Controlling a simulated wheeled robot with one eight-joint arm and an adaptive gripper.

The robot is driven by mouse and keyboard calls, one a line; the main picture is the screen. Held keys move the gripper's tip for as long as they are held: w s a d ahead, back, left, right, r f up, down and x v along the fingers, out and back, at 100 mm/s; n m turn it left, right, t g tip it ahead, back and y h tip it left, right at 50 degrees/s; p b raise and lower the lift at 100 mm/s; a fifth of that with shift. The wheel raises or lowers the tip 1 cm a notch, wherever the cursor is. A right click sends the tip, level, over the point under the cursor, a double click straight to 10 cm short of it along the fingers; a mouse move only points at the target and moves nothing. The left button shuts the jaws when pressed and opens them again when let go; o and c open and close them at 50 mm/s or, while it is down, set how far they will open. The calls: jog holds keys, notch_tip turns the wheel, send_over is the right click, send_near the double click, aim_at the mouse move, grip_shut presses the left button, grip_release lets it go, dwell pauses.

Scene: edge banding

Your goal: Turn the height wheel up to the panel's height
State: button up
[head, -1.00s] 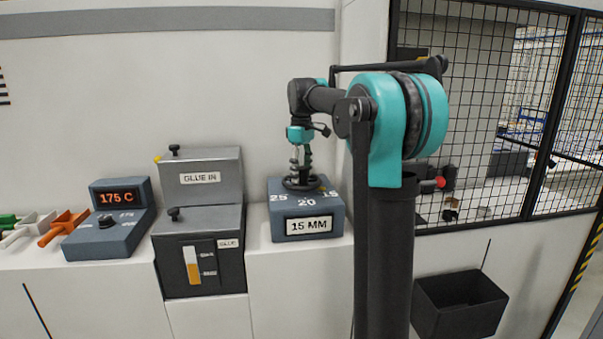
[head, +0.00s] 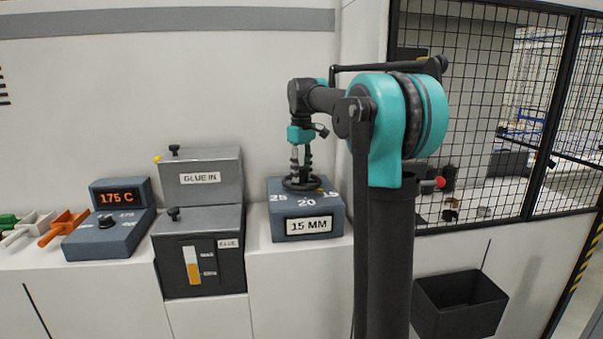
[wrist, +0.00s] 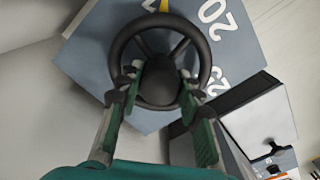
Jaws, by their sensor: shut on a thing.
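The height wheel (head: 301,184) is a dark spoked handwheel on top of a blue-grey box (head: 277,222). The box has 25, 20 and 15 marked on its top, and its front display (head: 309,226) reads 15 MM. In the wrist view the wheel (wrist: 117,50) shows its full rim and a round black hub (wrist: 160,80). My gripper (wrist: 160,84) points down over the wheel, its two fingers shut on the hub. The panel cannot be made out.
Left of the box stand a grey GLUE IN unit (head: 200,180) and a temperature box (head: 110,232) reading 175 C. Orange and green tools (head: 62,228) lie at the far left. A black bin (head: 458,305) hangs at lower right, below a mesh fence (head: 465,110).

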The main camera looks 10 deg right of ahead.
aim_at(302, 168)
jog(key=m, duration=0.4)
jog(key=shift+m, duration=2.6)
jog(key=o, duration=1.1)
jog(key=shift+o, duration=0.2)
jog(key=shift+r, duration=0.1)
notch_tip(302, 168, up, 12)
